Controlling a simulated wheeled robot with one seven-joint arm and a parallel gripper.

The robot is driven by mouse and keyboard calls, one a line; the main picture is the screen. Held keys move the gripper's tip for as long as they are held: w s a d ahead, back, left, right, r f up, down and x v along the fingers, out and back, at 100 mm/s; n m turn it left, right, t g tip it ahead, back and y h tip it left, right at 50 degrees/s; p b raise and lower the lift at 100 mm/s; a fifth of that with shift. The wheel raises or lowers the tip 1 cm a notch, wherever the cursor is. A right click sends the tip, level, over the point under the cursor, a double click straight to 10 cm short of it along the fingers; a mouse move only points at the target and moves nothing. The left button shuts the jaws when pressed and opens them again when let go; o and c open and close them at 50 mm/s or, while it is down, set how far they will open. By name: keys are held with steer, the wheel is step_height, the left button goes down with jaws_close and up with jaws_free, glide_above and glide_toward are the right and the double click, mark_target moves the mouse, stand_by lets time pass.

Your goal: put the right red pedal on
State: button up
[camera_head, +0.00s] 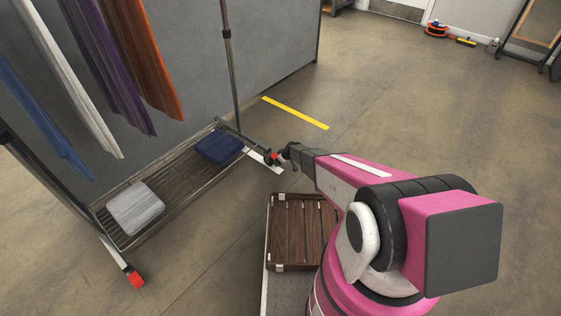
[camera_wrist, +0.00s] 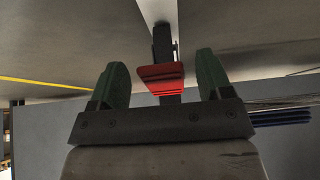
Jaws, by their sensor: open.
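The right red pedal (camera_head: 274,156) is at the right foot of the clothes rack, low near the floor. In the wrist view the pedal (camera_wrist: 162,76) is a red wedge on a dark wheel mount, between my two green fingers. My gripper (camera_head: 284,154) is right at that foot and partly hides it in the head view. In the wrist view my gripper (camera_wrist: 161,57) is open, with a gap on each side of the pedal and nothing held. The pedal's tilt is hard to tell. A second red pedal (camera_head: 136,280) shows at the rack's left foot.
The rack's wire shelf (camera_head: 165,190) holds a folded grey cloth (camera_head: 135,207) and a folded blue cloth (camera_head: 219,146). Garments (camera_head: 105,75) hang above. A grey partition (camera_head: 270,45) stands behind. A slatted wooden crate (camera_head: 290,232) is by my base.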

steer(key=v, duration=1)
steer(key=shift+s+d+r, duration=0.15)
steer(key=shift+r, duration=0.2)
steer(key=s+d+r+m+g+h, duration=0.1)
steer(key=s+d+r+m, duration=0.2)
steer(key=s+d+r, duration=0.3)
steer(key=s+d+r+m+g+h, duration=0.1)
steer(key=s+d+r+m, duration=0.3)
steer(key=s+r, duration=1)
steer(key=s+d+r+m+g+h, duration=0.1)
steer(key=s+d+r, duration=0.7)
steer(key=r, duration=0.9)
steer(key=shift+s+m+g+h, duration=0.4)
steer(key=shift+s+m+h, duration=0.55)
steer(key=shift+m, duration=0.25)
steer(key=shift+r, duration=0.15)
